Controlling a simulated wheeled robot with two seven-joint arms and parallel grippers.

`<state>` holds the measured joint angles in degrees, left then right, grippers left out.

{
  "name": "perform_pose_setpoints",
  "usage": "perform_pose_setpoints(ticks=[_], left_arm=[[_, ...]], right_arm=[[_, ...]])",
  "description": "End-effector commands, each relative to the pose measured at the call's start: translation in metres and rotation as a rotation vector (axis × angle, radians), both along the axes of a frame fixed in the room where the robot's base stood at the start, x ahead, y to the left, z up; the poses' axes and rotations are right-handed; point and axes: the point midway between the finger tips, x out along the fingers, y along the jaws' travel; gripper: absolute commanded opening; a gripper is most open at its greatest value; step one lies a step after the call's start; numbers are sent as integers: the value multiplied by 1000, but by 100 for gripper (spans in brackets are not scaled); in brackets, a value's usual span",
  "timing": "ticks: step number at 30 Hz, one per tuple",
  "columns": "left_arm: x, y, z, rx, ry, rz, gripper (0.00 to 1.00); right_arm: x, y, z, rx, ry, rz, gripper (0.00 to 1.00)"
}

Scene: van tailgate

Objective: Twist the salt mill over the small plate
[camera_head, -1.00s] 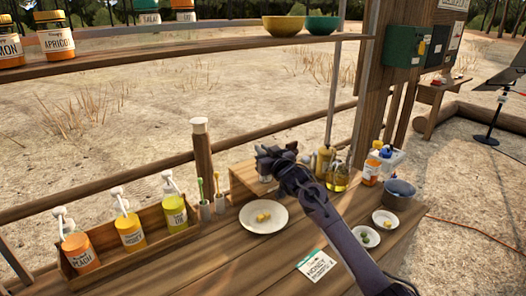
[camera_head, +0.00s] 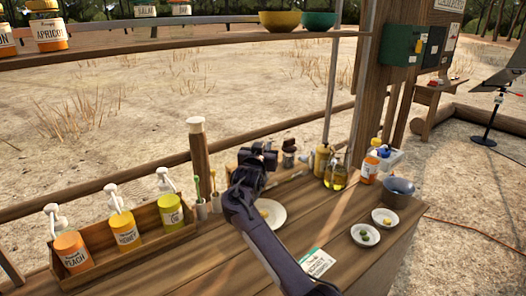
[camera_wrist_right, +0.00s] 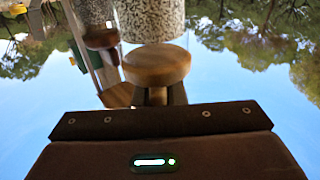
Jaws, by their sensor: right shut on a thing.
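My right gripper (camera_head: 258,160) is shut in the head view, left of and above the white plate (camera_head: 279,212), whose left part my forearm hides. In the right wrist view, the picture is upside down. A round wooden knob (camera_wrist_right: 157,64) sits at the fingers, with the pale speckled body of the salt mill (camera_wrist_right: 152,18) beyond it. In the head view the gripper hides most of the mill. Two small plates, one with green bits (camera_head: 365,243) and one with yellow bits (camera_head: 376,220), stand at the right. My left gripper is not in view.
A wooden box (camera_head: 68,277) of pump bottles stands at the left, with brushes in cups (camera_head: 202,209) beside it. Another mill (camera_head: 289,158), oil bottles (camera_head: 338,174) and a grey bowl (camera_head: 398,193) stand toward the back right. A label card (camera_head: 316,263) lies in front.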

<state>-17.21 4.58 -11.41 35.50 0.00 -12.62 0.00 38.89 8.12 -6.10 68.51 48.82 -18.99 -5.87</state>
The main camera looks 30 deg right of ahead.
Motion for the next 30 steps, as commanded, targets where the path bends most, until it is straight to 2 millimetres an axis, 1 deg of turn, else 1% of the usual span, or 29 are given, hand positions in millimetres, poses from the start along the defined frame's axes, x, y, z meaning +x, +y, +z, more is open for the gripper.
perform_pose_setpoints(ticks=[1, 6, 15, 21, 30], left_arm=[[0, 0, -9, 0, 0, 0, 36], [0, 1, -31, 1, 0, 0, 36], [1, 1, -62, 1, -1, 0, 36], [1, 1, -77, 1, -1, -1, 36], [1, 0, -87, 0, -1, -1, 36]], right_arm=[[2, 2, -4, 5, -1, -42, 0], [-1, 0, -6, 3, 1, -193, 0], [-4, -2, -5, 1, -1, -344, 0], [-5, -3, -3, 0, 0, -406, 0], [-7, -4, -1, -1, -1, -453, 0]])
